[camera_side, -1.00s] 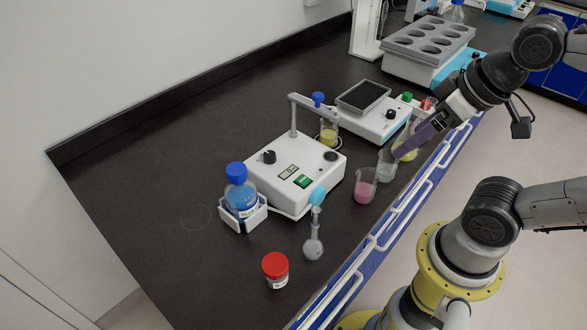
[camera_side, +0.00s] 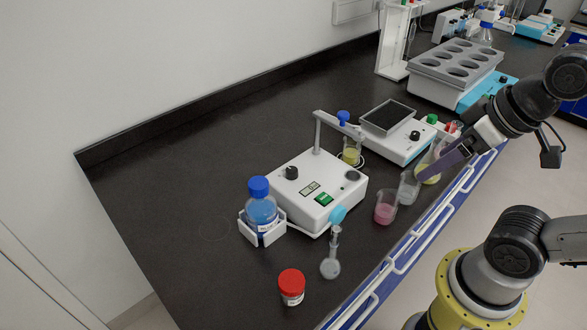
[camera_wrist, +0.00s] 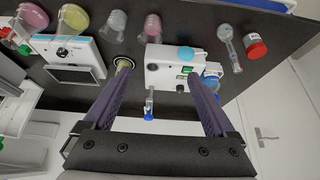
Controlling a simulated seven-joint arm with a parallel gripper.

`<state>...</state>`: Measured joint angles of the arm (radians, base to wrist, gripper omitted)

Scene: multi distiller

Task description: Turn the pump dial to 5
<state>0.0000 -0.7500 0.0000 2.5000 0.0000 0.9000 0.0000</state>
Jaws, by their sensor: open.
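A white pump box (camera_side: 285,202) stands on the dark bench in the side view. A black dial (camera_side: 291,172), a small display (camera_side: 310,188) and a green switch (camera_side: 323,199) are on its top. The dial's pointer setting is too small to read. In the wrist view the box (camera_wrist: 163,54) and its dial (camera_wrist: 180,88) show upside down, ahead between my finger tips. My gripper (camera_side: 428,177) has purple fingers and is at the right, above the beakers near the bench's front edge, apart from the pump. In the wrist view my gripper (camera_wrist: 158,84) is open and empty.
A blue bottle (camera_side: 261,211) in a holder stands left of the pump, a flask (camera_side: 331,266) and red-capped jar (camera_side: 291,285) in front. Pink (camera_side: 385,213) and clear beakers stand right. A stirrer (camera_side: 405,145) is behind. The bench at left is clear.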

